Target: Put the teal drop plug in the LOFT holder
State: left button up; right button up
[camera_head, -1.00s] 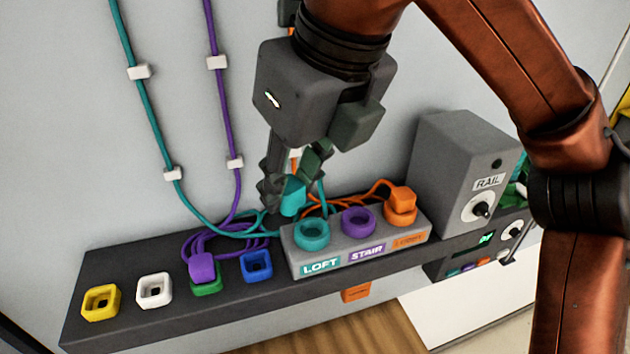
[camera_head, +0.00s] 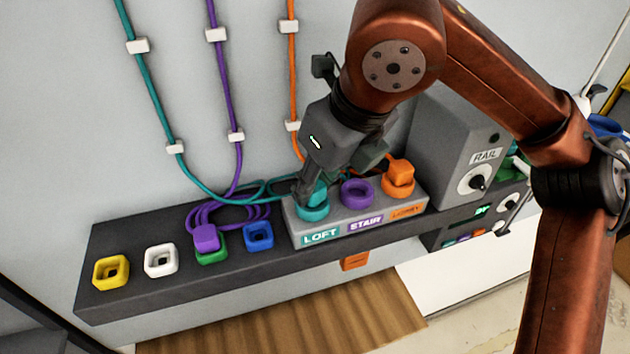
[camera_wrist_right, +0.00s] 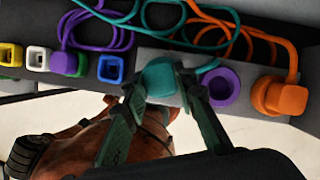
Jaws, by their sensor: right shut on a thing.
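The teal drop plug (camera_head: 318,192) is held by my right gripper (camera_head: 308,192), which is shut on it. In the right wrist view the teal plug (camera_wrist_right: 160,78) shows between the fingers of the gripper (camera_wrist_right: 160,90). The plug is at the teal ring of the LOFT holder (camera_head: 312,210), at the left end of a grey block. In the head view the plug overlaps the top of the ring; whether it is fully seated is hard to tell. The gripper partly hides it. My left gripper is not in view.
The purple STAIR holder (camera_head: 357,193) is empty, right of LOFT. An orange plug (camera_head: 401,171) sits in the orange holder. A purple plug (camera_head: 206,237) sits on the green socket (camera_head: 212,256). Yellow (camera_head: 111,272), white (camera_head: 161,261) and blue (camera_head: 259,235) sockets are empty. The RAIL speaker (camera_head: 450,150) stands behind right.

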jog(key=shift+f, duration=0.35)
jog(key=o, duration=1.2)
jog(key=shift+c, duration=0.2)
jog(key=shift+r, duration=0.15)
jog(key=shift+r, duration=0.2)
jog(key=v, duration=1.2)
jog(key=shift+b, duration=0.45)
